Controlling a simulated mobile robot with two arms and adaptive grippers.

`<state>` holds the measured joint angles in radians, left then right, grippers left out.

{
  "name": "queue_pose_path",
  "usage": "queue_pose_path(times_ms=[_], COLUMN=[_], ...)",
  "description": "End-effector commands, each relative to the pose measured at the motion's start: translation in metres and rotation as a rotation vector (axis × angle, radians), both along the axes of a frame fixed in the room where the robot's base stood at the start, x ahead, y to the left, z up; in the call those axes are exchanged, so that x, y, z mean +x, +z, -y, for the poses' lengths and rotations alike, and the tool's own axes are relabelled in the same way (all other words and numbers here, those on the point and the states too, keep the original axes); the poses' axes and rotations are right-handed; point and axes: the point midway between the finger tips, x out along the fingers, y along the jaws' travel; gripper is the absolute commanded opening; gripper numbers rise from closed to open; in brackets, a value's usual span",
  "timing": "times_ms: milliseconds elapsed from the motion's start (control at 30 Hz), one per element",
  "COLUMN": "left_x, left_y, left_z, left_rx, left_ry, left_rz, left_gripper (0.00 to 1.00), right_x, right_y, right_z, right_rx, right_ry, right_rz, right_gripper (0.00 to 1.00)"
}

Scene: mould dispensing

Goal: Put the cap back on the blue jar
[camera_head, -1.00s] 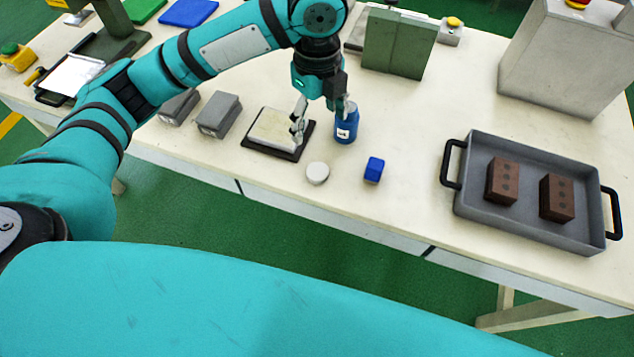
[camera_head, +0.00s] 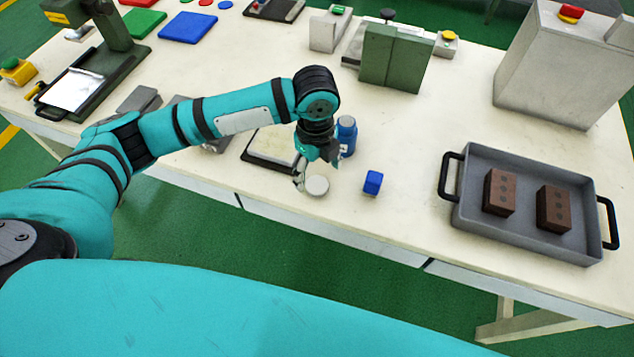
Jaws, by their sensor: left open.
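The blue jar (camera_head: 347,138) stands upright on the table, just right of my left gripper, which hides part of it. A round white disc (camera_head: 317,187), which looks like the cap, lies flat on the table in front of the jar. My left gripper (camera_head: 315,178) is open and points down at the disc, with one finger at its left side. The other fingertip is hard to make out, and I cannot tell whether the fingers touch the disc. My right gripper is out of view.
A small blue cube (camera_head: 372,182) lies right of the disc. A scale (camera_head: 254,155) with a pale plate is to the left. A grey tray (camera_head: 470,220) holds two brown blocks (camera_head: 500,192). A green block (camera_head: 392,60) stands behind. Table between cube and tray is clear.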

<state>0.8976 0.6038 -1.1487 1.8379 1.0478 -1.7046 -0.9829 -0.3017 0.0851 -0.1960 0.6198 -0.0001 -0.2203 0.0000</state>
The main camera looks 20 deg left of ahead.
Motion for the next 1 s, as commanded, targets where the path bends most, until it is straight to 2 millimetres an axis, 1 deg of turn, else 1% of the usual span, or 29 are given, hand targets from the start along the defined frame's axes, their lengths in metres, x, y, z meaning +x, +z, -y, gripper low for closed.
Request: queue_pose_path(times_ms=[100, 367, 433, 467, 633, 733, 833, 1000], left_x=[0.0, 0.0, 0.0, 0.0, 0.002, 0.002, 0.002, 0.003], left_y=[-0.005, -0.005, -0.008, -0.01, -0.035, -0.049, -0.055, -0.057], left_z=[0.0, 0.0, 0.001, 0.001, 0.006, 0.005, 0.005, 0.005], left_rx=[0.0, 0.0, 0.0, 0.0, 0.0, 0.001, 0.001, 0.0], left_ry=[0.001, 0.0, 0.001, 0.001, 0.0, 0.001, 0.0, 0.0], left_rz=[0.001, 0.001, 0.0, -0.001, -0.002, -0.002, 0.0, 0.002], left_gripper=[0.76, 0.76, 0.76, 0.76, 0.76, 0.76, 0.76, 0.76], right_x=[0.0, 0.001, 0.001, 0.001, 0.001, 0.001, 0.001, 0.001], right_y=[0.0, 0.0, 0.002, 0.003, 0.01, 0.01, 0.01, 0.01], right_z=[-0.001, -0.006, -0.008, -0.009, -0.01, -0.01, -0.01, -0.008], right_rx=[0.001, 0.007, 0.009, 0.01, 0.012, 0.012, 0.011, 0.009], right_ry=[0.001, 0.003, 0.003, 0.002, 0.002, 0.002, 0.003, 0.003], right_rz=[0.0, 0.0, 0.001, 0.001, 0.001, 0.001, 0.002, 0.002], right_gripper=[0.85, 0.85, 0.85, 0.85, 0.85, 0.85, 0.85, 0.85])
